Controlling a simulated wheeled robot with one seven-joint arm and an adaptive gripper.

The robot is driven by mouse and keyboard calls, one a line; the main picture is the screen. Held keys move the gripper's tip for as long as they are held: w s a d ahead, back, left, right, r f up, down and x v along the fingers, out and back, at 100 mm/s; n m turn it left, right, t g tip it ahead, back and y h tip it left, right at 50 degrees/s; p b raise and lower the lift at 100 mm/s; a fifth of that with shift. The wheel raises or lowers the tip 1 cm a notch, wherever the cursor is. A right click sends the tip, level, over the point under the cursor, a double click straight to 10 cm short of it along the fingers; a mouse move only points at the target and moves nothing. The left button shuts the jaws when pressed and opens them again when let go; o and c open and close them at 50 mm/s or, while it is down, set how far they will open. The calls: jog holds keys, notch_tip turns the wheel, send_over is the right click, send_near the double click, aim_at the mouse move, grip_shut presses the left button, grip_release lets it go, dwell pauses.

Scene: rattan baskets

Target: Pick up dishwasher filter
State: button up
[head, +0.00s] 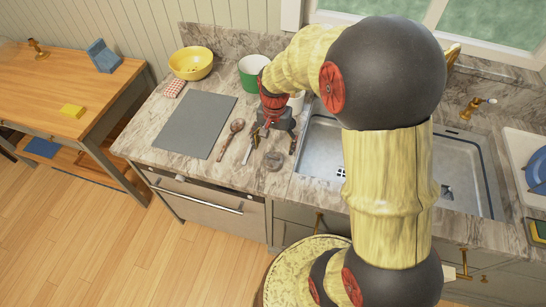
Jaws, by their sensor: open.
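A small round grey object (273,160), which looks like the dishwasher filter, lies on the marble counter (225,173) near its front edge, left of the sink. It is too small to make out its details. My gripper (274,136) is open and hangs over the counter just behind the grey object, pointing down. It appears apart from the object and holds nothing that I can see. My arm covers part of the sink and the counter behind it.
A wooden spoon (231,137) and a grey mat (196,124) lie to the left. A yellow bowl (191,63) and a green pot (254,73) stand behind. The sink (324,152) is on the right. A dishwasher front (212,206) is below the counter.

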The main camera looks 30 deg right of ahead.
aim_at(273, 157)
jog(key=f, duration=0.2)
jog(key=shift+w+d+f, duration=0.15)
jog(key=shift+d+f, duration=0.05)
jog(key=shift+f, duration=0.2)
jog(key=f, duration=0.2)
jog(key=f+b, duration=0.1)
jog(key=f, duration=0.2)
jog(key=shift+w+a+f, duration=0.1)
jog(key=shift+a+f, duration=0.15)
jog(key=shift+f, duration=0.05)
jog(key=shift+c, duration=1.2)
jog(key=c, duration=1)
